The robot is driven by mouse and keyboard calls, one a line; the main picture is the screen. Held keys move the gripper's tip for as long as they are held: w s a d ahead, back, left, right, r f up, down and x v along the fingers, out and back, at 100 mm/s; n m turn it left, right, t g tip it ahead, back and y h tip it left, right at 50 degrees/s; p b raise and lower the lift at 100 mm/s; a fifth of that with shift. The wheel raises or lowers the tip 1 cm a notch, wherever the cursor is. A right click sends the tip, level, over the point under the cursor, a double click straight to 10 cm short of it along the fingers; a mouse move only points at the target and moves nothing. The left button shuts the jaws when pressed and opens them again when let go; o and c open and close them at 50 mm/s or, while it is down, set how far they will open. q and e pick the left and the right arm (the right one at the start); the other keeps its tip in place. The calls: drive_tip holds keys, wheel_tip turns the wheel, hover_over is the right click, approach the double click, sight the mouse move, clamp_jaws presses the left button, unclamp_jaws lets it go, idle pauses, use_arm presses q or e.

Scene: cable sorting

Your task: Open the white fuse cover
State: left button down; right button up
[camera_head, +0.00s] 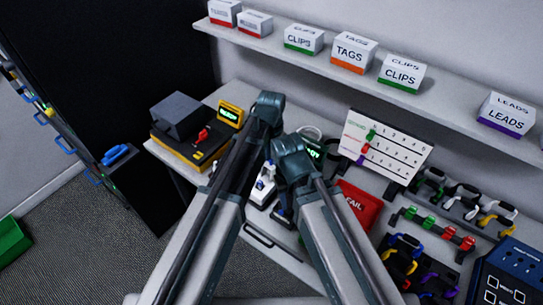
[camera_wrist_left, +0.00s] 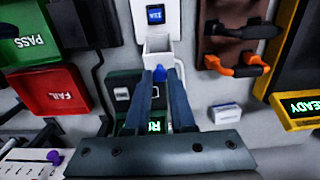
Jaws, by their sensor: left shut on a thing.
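The white fuse cover (camera_wrist_left: 158,46) shows at the top middle of the left wrist view, as a small white box on a white unit with a blue display. The unit also shows in the head view (camera_head: 264,187), partly behind my arms. My left gripper (camera_wrist_left: 161,76) is shut, its fingertips at the cover's lower edge. A small blue part (camera_wrist_left: 159,92) shows between the fingers. In the head view the left gripper (camera_head: 268,163) is mostly hidden by arm links. My right arm comes in from the right; its gripper cannot be made out clearly.
A red FAIL tray (camera_wrist_left: 60,90) and green PASS tray (camera_wrist_left: 25,38) lie beside the unit. A green-lit device (camera_wrist_left: 122,110) is under my fingers. A brown holder with an orange-handled clamp (camera_wrist_left: 235,68) and yellow READY device (camera_head: 230,114) stand opposite. A shelf (camera_head: 330,66) with labelled boxes runs behind.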

use_arm(q)
drive_tip(key=shift+s+a+r+t+h, duration=0.2)
drive_tip(key=shift+s+a+t+h, duration=0.25)
drive_tip(key=shift+s, duration=0.3)
drive_tip(key=shift+s+a, duration=0.15)
drive_tip(key=shift+a, duration=0.05)
use_arm(e)
drive_tip(key=shift+r, duration=0.2)
use_arm(q)
drive_tip(key=c, duration=0.8)
unclamp_jaws()
drive_tip(key=shift+r, duration=0.1)
drive_tip(key=shift+o, duration=0.2)
drive_tip(key=shift+r+p, duration=0.15)
drive_tip(key=shift+p, duration=0.25)
use_arm(e)
drive_tip(key=shift+r, duration=0.2)
